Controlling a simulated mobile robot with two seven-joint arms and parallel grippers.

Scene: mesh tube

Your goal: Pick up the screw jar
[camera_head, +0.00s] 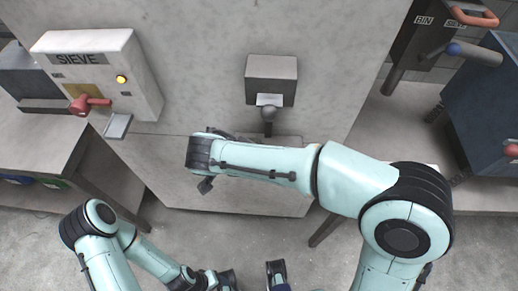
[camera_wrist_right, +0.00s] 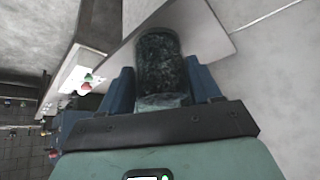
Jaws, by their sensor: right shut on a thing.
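The screw jar (camera_wrist_right: 160,65) is a clear cylinder filled with dark bits, in the middle of the right wrist view. My right gripper (camera_wrist_right: 163,82) has one blue finger on each side of it and is shut on it. The lower part of the jar sits close to the gripper's palm. In the head view my right arm reaches across the middle, and I cannot make out the jar there. My left arm is at the lower left of the head view; its gripper is at the bottom edge, partly cut off, and its jaws are unclear.
A sieve machine (camera_head: 100,70) with a red handle stands at the upper left. A grey box (camera_head: 271,80) with a dark knob below it is on the pale surface at the centre. A dark blue machine (camera_head: 490,95) stands at the right. Grey floor shows in front.

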